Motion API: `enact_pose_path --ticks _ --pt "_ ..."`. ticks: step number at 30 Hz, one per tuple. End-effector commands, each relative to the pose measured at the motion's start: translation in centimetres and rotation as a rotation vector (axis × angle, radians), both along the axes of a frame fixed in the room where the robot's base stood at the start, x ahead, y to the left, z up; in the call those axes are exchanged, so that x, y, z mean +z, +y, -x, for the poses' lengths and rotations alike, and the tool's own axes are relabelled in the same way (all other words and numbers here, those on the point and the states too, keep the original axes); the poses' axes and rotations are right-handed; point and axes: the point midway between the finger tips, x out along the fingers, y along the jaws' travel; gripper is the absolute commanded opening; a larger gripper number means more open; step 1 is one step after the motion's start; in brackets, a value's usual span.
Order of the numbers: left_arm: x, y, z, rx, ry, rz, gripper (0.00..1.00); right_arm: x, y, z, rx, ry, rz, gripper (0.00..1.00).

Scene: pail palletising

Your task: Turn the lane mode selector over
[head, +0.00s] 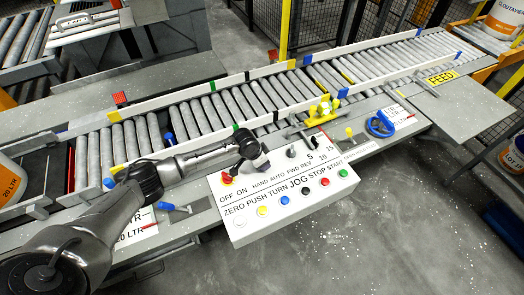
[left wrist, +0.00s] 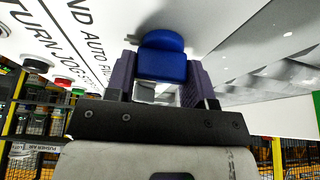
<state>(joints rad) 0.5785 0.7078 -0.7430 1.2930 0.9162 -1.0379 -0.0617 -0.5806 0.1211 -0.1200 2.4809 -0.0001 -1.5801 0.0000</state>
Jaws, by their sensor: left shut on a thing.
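The white control panel (head: 290,190) lies tilted at the front of the conveyor in the head view. My left gripper (head: 262,165) is at its upper edge, above the HAND AUTO lettering, and covers the knob there. In the left wrist view, my left gripper (left wrist: 162,78) has its two dark jaws on either side of a blue selector knob (left wrist: 163,57), shut on it. The AUTO lettering shows beside this knob. Which way the knob points is hard to tell. My right gripper is in neither view.
A red and yellow OFF ON switch (head: 227,179) is left of my gripper, a dark FWD REV knob (head: 291,151) right of it. Several coloured push buttons line the panel's lower part. Behind are the roller conveyor (head: 205,112), a yellow clamp (head: 321,111) and a blue handwheel (head: 380,124).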

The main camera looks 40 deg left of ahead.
Motion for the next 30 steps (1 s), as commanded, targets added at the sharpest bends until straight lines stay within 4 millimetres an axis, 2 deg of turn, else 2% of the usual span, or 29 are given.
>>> enact_pose_path --ticks 1,3,12,21,30 --pt "1.0 -0.2 0.0 0.042 0.002 0.004 0.25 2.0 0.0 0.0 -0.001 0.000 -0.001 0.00" --pt "0.9 -0.2 0.0 0.107 0.001 0.004 0.25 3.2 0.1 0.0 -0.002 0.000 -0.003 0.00" --pt "0.6 -0.1 -0.1 0.349 0.000 0.003 0.25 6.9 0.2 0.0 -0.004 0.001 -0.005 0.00" --pt "0.4 0.0 -0.1 0.505 -0.002 0.003 0.25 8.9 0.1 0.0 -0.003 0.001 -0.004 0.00" --pt "0.2 0.1 -0.2 0.565 -0.003 0.003 0.25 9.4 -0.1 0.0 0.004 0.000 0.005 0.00"
